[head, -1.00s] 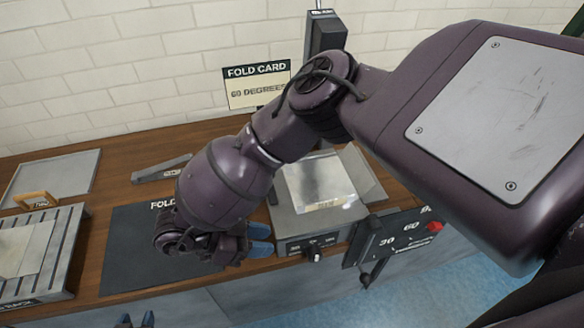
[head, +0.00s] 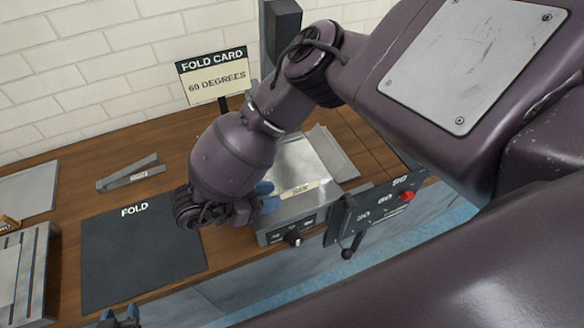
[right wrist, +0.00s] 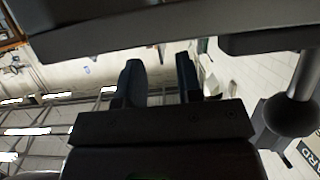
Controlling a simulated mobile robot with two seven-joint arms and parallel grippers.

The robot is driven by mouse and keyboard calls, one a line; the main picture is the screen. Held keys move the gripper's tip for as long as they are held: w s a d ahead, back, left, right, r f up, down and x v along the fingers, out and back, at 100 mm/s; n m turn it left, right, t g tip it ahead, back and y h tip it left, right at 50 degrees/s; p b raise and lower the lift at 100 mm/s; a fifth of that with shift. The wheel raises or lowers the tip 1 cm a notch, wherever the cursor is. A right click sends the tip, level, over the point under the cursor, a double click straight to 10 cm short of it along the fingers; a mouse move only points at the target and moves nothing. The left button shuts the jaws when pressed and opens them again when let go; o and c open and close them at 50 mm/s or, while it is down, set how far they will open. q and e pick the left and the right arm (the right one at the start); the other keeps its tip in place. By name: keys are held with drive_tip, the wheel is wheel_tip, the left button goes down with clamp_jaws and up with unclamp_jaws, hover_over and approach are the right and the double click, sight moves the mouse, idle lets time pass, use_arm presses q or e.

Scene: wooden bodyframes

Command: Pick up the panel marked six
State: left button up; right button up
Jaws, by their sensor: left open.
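A pale metal panel (head: 305,160) lies on the grey folding machine (head: 268,232). A cream label (head: 299,189) sits at its front edge, but its word is too small to read surely. My right gripper (head: 268,196) is at the panel's front left, its blue fingertips apart. The right wrist view shows its two fingers (right wrist: 160,85) with an empty gap. My left gripper (head: 121,317) shows only its blue tips at the bottom edge, apart and empty. Another grey panel (head: 8,270) lies on the slotted rack at far left, partly cut off.
A black FOLD mat (head: 140,260) lies empty on the wooden bench. A grey bracket-like tool (head: 130,174) lies behind it. A fold card reading 60 degrees (head: 214,76) stands at the back. A dial plate (head: 380,208) with a lever is on the machine's right front.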

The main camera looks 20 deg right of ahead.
drive_tip(key=shift+p+x, duration=0.3)
drive_tip(key=shift+x, duration=1.4)
drive_tip(key=shift+w+r, duration=0.1)
drive_tip(key=shift+w, duration=0.05)
clamp_jaws()
